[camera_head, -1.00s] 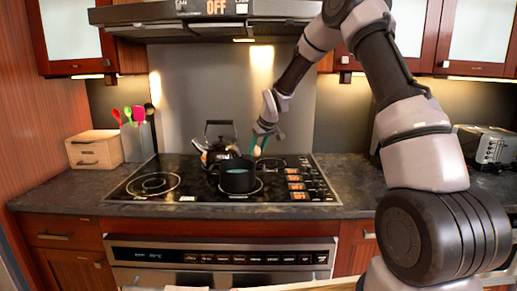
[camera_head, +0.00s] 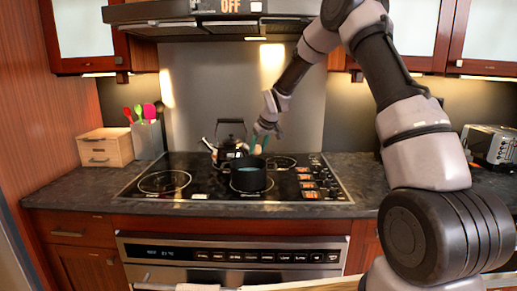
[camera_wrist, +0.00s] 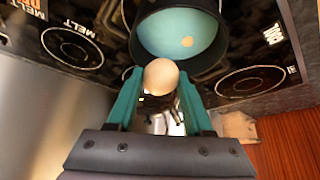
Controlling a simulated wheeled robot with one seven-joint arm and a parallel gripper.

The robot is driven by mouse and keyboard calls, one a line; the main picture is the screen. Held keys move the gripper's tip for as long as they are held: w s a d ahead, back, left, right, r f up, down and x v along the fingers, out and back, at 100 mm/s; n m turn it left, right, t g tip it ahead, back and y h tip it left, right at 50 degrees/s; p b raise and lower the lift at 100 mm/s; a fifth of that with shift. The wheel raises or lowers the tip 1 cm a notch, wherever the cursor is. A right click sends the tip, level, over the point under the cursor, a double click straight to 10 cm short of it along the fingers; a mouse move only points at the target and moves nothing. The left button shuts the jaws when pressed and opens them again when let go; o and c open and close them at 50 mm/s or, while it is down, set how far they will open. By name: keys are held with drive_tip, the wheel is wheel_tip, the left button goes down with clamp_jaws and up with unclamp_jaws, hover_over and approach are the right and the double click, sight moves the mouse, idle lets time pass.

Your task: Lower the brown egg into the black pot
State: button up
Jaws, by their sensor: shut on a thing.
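My gripper (camera_head: 260,144) has teal fingers and is shut on the brown egg (camera_wrist: 161,76), a pale brown oval between the fingertips in the wrist view. In the head view the egg (camera_head: 257,149) is small, above and slightly right of the pot's middle. The black pot (camera_head: 249,183) stands on the cooktop with blue liquid inside. In the wrist view the pot (camera_wrist: 138,50) lies just beyond the egg, its opening facing the camera. A small orange-tan round spot shows in the liquid; I cannot tell whether it is an object or a reflection.
A black kettle (camera_head: 232,153) stands behind and left of the pot, close to my gripper. The black cooktop (camera_head: 205,188) has free burners around. A wooden box (camera_head: 105,149) and utensil holder (camera_head: 148,140) stand left. A toaster (camera_head: 488,146) stands right. The range hood (camera_head: 220,30) is above.

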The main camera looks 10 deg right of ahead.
drive_tip(key=shift+w, duration=0.1)
idle(0.4)
drive_tip(key=shift+f, duration=4)
drive_tip(key=o, duration=0.9)
